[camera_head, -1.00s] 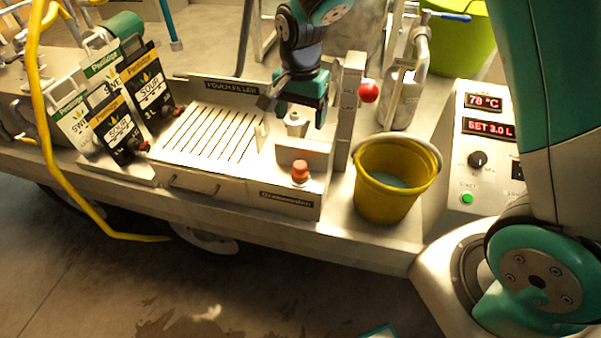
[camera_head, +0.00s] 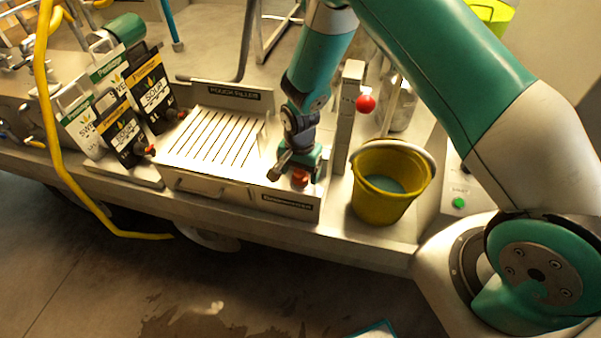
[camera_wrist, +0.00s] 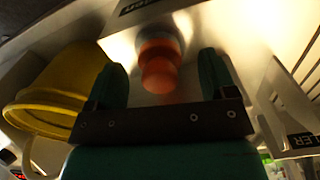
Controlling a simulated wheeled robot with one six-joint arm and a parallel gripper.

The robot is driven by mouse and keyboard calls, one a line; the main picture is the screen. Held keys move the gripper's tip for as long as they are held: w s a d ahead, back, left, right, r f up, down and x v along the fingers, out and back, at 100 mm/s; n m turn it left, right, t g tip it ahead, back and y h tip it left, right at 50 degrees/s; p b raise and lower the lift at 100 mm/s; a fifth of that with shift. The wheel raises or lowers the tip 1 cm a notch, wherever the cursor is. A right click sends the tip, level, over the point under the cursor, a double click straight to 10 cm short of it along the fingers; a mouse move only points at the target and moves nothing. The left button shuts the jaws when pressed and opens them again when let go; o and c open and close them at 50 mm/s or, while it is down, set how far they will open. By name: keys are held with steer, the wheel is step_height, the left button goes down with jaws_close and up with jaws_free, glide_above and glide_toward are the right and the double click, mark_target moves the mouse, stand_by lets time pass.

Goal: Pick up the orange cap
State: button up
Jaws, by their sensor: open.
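The orange cap (camera_head: 300,177) sits on the front right part of the pouch filler's metal top. My gripper (camera_head: 298,172) is right over it, and its teal body hides part of the cap in the head view. In the wrist view the orange cap (camera_wrist: 158,68) shows between the two open fingers of my gripper (camera_wrist: 163,78), with room on both sides. I cannot tell how far the fingertips are above the metal top.
A yellow bucket (camera_head: 385,205) stands close to the right of the filler. A post with a red ball (camera_head: 365,103) rises behind my gripper. Printed pouches (camera_head: 120,130) stand at the left. The slatted tray (camera_head: 212,134) is clear.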

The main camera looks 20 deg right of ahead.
steer(key=shift+f, duration=0.8)
steer(key=c, duration=1)
steer(key=shift+c, duration=0.2)
steer(key=shift+r, duration=0.1)
